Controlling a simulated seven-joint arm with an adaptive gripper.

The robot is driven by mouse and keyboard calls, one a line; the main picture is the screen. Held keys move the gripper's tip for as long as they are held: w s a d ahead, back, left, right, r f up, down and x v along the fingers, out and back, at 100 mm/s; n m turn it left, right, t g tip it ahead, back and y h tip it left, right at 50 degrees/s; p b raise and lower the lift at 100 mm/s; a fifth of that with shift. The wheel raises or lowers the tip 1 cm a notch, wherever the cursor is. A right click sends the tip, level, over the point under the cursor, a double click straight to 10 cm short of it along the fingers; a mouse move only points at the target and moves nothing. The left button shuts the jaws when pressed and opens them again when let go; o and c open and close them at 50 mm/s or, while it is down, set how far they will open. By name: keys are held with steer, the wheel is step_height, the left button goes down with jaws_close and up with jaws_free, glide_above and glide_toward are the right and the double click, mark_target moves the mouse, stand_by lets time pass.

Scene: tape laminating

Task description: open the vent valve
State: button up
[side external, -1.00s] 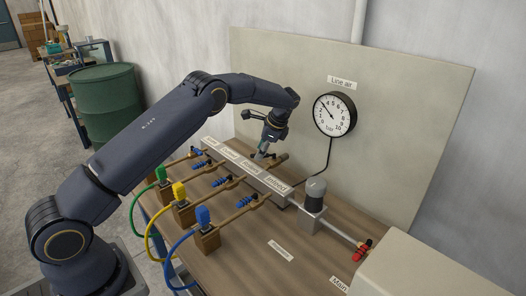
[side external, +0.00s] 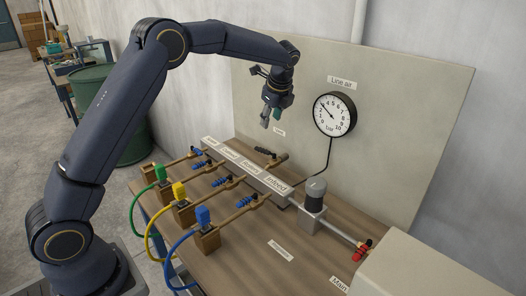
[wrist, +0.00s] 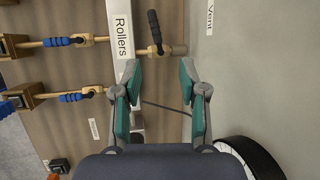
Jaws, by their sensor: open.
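The vent valve is a brass stub with a black lever handle (side external: 264,151) behind the manifold. In the wrist view the black handle (wrist: 154,27) lies across the stub, pointing toward the top of the picture. The "Vent" label (side external: 279,133) is on the panel beside it; it also shows in the wrist view (wrist: 210,17). My gripper (side external: 270,119) hangs above the valve, clear of it, with nothing held. In the wrist view its fingers (wrist: 160,78) are apart, and the valve is beyond them.
The manifold (side external: 238,161) carries branch valves with blue handles (side external: 221,203). A round gauge (side external: 335,114) is on the back panel to the right, its needle pointing upper left. A red-handled valve (side external: 362,248) is at lower right. The air above the bench is clear.

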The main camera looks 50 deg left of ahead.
steer(key=s+d+r+n+t, duration=0.1)
steer(key=s+r, duration=0.5)
steer(key=r, duration=0.2)
steer(key=s+d+r+n+t+h, duration=0.1)
steer(key=s+d+r, duration=0.1)
steer(key=s+r, duration=0.4)
step_height(320, 180, up, 4)
steer(key=shift+s+f+t, duration=0.2)
steer(key=shift+t, duration=0.2)
